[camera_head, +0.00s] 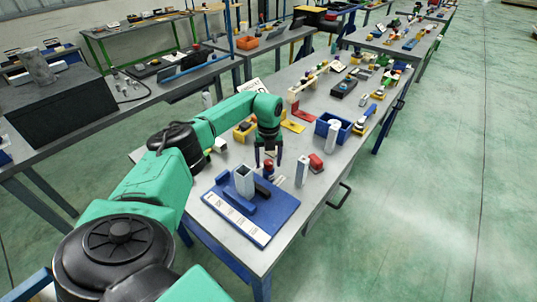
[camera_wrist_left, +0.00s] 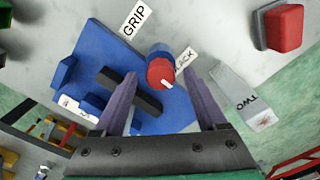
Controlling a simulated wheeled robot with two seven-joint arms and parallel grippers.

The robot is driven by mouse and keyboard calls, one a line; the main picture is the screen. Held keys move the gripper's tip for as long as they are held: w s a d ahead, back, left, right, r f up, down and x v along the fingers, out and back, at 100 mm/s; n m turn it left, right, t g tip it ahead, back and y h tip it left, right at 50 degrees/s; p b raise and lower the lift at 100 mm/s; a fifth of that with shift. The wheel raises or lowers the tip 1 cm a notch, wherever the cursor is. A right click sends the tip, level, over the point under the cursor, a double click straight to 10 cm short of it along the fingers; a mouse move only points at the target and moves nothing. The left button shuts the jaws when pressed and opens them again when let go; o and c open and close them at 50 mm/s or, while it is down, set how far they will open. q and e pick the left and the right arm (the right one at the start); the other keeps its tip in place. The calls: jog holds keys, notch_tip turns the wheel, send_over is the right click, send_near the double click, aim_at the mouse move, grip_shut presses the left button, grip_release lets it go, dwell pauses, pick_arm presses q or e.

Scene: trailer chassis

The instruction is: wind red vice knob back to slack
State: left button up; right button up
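The red vice knob (camera_wrist_left: 160,72) sits at the end of a blue cylinder on the blue vice board (camera_wrist_left: 70,75). A white mark on its face points to the lower right. A "GRIP" card (camera_wrist_left: 134,19) lies above it, and a partly hidden card ending in "ACK" (camera_wrist_left: 186,61) lies at its upper right. My left gripper (camera_wrist_left: 160,80) is open, with the knob showing between its fingertips; contact cannot be told. In the head view, my left gripper (camera_head: 268,158) points down over the red knob (camera_head: 268,165). My right gripper is not in view.
A grey upright block (camera_head: 244,181) and a blue bar stand on the board close by. A pale upright post (camera_head: 302,170) and a red block (camera_head: 316,162) stand to the right. A blue bin (camera_head: 333,129) is farther back.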

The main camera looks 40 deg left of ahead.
aim_at(269, 162)
pick_arm(q)
jog(key=shift+r, duration=0.15)
notch_tip(269, 162, up, 14)
jog(key=b, duration=0.3)
jog(key=shift+r, duration=0.2)
